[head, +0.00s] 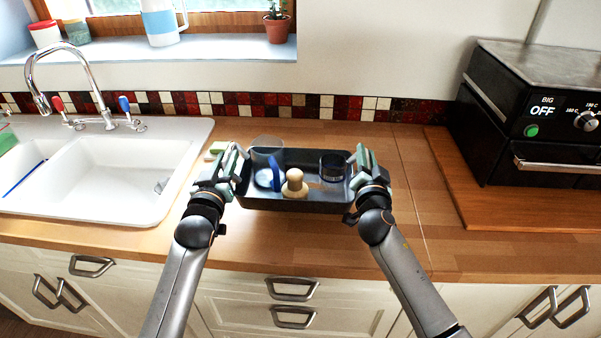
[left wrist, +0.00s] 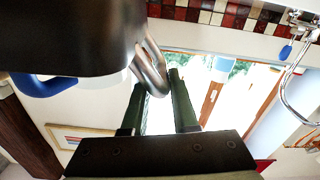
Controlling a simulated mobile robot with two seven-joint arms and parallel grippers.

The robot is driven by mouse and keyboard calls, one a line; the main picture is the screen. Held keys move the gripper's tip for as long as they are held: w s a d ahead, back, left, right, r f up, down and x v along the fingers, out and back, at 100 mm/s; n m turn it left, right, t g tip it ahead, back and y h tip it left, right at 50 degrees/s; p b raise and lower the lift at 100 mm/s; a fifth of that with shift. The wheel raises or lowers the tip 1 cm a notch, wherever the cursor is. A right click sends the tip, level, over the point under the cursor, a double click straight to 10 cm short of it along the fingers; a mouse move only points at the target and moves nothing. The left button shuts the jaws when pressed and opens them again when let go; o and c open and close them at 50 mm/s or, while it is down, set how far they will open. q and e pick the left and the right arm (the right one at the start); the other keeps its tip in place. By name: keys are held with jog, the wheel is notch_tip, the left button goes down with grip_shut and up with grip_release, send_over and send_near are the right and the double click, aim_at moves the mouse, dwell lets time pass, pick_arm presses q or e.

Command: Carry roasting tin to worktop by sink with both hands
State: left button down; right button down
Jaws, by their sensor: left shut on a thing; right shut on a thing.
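The dark roasting tin (head: 300,203) is level at the wooden worktop (head: 300,250), right of the sink; I cannot tell whether it touches the wood. In it are a clear container, a blue-handled item (head: 274,172), a wooden-knobbed item (head: 295,184) and a dark-rimmed glass (head: 333,168). My left gripper (head: 232,165) is shut on the tin's left end. In the left wrist view, the fingers (left wrist: 160,95) are around a metal loop handle (left wrist: 150,65) on the dark tin wall. My right gripper (head: 363,165) is shut on the tin's right end; its fingers partly hide that handle.
The white sink (head: 110,185) with its curved tap (head: 85,75) is at the left. A small pale green item (head: 214,150) lies behind my left gripper. A black oven (head: 540,110) stands at the right on a wooden board. Worktop in front of the tin is clear.

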pick_arm(q)
jog(key=shift+a, duration=0.25)
pick_arm(e)
jog(key=shift+d, duration=0.35)
